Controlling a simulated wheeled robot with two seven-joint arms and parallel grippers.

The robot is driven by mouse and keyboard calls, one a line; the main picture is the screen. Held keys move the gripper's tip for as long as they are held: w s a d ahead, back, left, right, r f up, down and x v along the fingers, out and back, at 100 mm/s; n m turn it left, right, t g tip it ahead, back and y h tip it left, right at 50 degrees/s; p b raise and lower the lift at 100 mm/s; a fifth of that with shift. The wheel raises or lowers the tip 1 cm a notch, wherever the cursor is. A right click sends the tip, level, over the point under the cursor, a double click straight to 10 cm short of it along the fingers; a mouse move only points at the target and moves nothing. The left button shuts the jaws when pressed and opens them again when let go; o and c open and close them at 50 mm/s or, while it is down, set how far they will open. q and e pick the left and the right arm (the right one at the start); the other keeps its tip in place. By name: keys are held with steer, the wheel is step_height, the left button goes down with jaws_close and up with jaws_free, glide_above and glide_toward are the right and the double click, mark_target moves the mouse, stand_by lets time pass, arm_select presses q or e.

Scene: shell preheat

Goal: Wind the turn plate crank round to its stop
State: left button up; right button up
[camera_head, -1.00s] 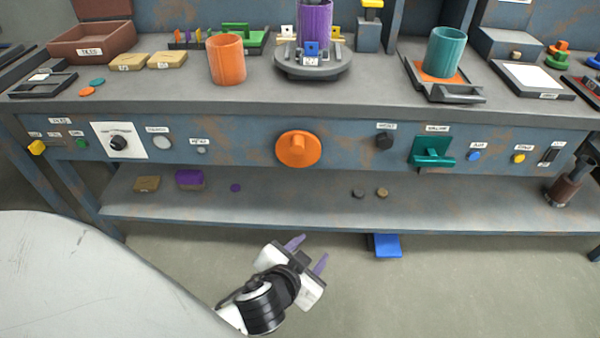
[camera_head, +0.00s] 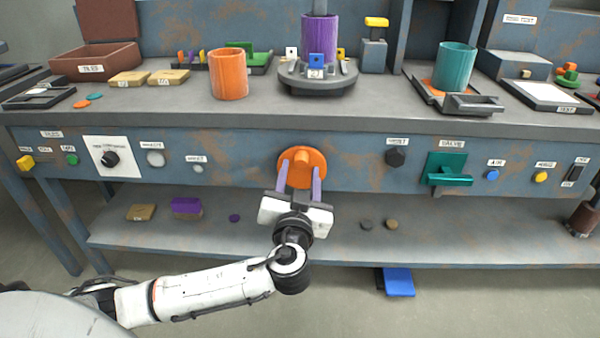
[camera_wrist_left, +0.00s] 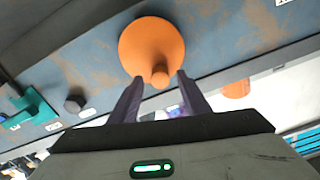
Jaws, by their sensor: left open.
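The turn plate crank (camera_head: 301,160) is an orange disc with a small peg on the front panel of the bench. In the left wrist view the crank (camera_wrist_left: 150,40) fills the upper middle, its peg (camera_wrist_left: 160,76) near its lower edge. My left gripper (camera_head: 300,178) is open in front of the disc, its two purple fingers pointing at it. In the wrist view the peg lies between the fingertips, near their level; I cannot tell whether they touch. The grey turn plate (camera_head: 318,87) on the bench top carries a purple cylinder (camera_head: 319,36). My right gripper is not in view.
On the panel, a black knob (camera_head: 395,156) and teal valve (camera_head: 449,172) are right of the crank; a dial (camera_head: 109,158) is left. The lower shelf (camera_head: 330,246) holds small items. An orange cup (camera_head: 228,75) and teal cup (camera_head: 455,66) stand on top.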

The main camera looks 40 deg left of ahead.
arm_select(q)
steer(key=shift+x, duration=0.8)
steer(key=c, duration=1)
steer(key=shift+c, duration=0.2)
